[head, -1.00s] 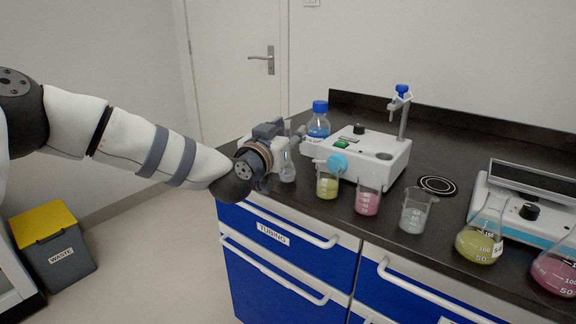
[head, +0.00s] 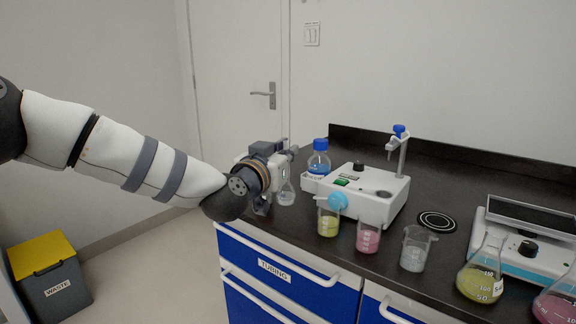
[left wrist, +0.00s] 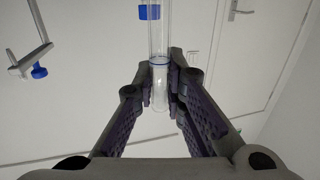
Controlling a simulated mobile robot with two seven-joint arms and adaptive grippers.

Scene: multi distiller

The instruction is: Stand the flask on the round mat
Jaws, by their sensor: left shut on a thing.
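My left gripper (head: 280,170) is shut on the neck of a small clear glass flask (head: 286,193) over the left end of the dark bench. The flask hangs roughly upright and appears slightly raised off the bench top. In the left wrist view the fingers (left wrist: 164,78) close around the clear glass neck (left wrist: 159,88); a blue ring shows on the glass. The round mat (head: 437,222), a dark disc with white rings, lies bare on the bench, well to the right of the flask. My right gripper is not in view.
Between the flask and the mat stand a white device (head: 365,192) with an upright post, a yellow beaker (head: 328,222), a pink beaker (head: 368,238) and a clear beaker (head: 415,250). A blue-capped bottle (head: 319,160) stands behind. A scale (head: 525,240) and yellow flask (head: 482,278) are right.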

